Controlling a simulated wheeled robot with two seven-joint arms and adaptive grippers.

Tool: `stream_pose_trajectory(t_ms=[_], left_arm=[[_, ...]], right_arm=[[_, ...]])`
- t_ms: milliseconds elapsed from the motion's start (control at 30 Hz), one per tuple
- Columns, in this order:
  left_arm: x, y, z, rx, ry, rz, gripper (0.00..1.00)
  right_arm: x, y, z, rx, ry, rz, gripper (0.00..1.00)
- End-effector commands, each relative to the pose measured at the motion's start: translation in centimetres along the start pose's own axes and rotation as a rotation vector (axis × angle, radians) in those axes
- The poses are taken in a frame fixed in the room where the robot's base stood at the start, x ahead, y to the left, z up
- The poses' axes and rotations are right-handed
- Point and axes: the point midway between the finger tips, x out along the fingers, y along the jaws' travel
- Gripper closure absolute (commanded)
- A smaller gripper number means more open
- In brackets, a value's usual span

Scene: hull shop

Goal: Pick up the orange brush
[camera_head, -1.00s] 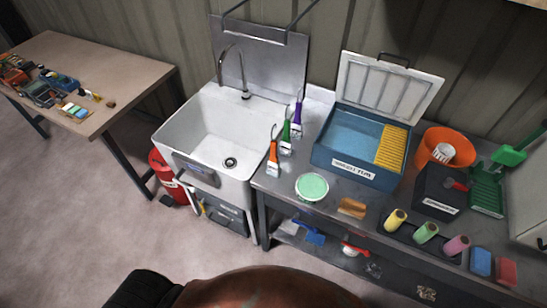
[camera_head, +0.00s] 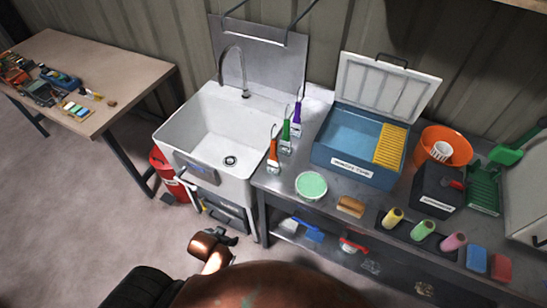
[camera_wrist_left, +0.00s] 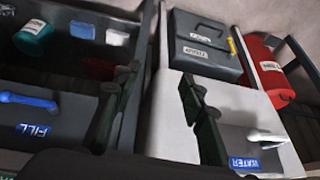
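The orange brush (camera_head: 273,158) stands upright on the metal bench beside the sink in the head view, its handle up and pale bristles down. It is first in a row with a green brush (camera_head: 285,138) and a purple brush (camera_head: 297,115). My left gripper (camera_head: 229,237) is low in front of the sink and bench, below and well apart from the brush. In the left wrist view its two dark fingers (camera_wrist_left: 158,80) are spread with nothing held between them. The orange brush does not show in that view. My right gripper is in neither view.
The white sink (camera_head: 185,125) stands left of the brushes. A green-topped tub (camera_head: 311,185) and a blue bin (camera_head: 358,146) are to their right. The bench front edge and under-shelf are near my left gripper. A red cylinder (camera_wrist_left: 268,68) stands beside the sink.

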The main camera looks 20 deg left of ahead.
Motion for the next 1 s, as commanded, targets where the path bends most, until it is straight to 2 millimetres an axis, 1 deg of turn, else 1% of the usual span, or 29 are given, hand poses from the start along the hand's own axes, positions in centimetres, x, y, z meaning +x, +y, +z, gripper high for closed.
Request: stream_pose_trajectory(t_ms=[33, 67, 100, 167, 200, 267, 300, 367, 400, 500, 600, 700, 733, 833, 1000], left_arm=[[-1.3, 0.0, -2.9, -0.008, 0.076, -0.004, 0.62], [-1.9, 0.0, -4.5, -0.013, 0.120, -0.005, 0.62], [-2.5, 0.0, -6.6, -0.019, 0.183, -0.007, 0.62], [-3.5, 0.1, -10.0, -0.028, 0.284, -0.009, 0.62], [-4.0, 0.2, -12.1, -0.034, 0.349, -0.008, 0.62], [-4.9, 0.5, -15.2, -0.040, 0.446, -0.005, 0.62], [-5.5, 0.7, -17.2, -0.044, 0.512, -0.002, 0.62], [-6.6, 1.1, -20.2, -0.049, 0.614, 0.007, 0.62], [-7.4, 1.4, -22.1, -0.052, 0.681, 0.013, 0.62], [-9.6, 2.4, -26.5, -0.055, 0.849, 0.036, 0.62], [-11.6, 3.3, -29.7, -0.052, 0.984, 0.059, 0.62], [-13.0, 3.9, -31.4, -0.051, 1.066, 0.077, 0.62], [-13.3, 4.0, -31.7, -0.050, 1.081, 0.080, 0.62], [-13.6, 4.2, -32.7, -0.048, 1.105, 0.085, 0.62], [-12.8, 4.3, -34.3, -0.048, 1.104, 0.085, 0.62]], right_arm=[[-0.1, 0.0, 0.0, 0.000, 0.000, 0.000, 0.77], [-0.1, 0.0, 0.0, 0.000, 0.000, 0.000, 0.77], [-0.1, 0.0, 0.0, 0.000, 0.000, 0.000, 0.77], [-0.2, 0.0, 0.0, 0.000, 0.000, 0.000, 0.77], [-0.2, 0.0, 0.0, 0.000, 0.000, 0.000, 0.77], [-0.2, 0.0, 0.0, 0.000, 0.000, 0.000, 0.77], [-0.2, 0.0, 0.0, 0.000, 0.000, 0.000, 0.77], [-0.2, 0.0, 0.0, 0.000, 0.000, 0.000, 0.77], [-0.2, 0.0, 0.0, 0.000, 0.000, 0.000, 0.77], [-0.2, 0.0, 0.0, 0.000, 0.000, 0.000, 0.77], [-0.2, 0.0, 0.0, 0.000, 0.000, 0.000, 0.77], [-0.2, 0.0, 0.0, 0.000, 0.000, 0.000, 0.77], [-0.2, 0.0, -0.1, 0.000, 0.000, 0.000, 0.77], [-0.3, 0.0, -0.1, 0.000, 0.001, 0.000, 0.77], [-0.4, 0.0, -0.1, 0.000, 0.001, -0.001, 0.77]])
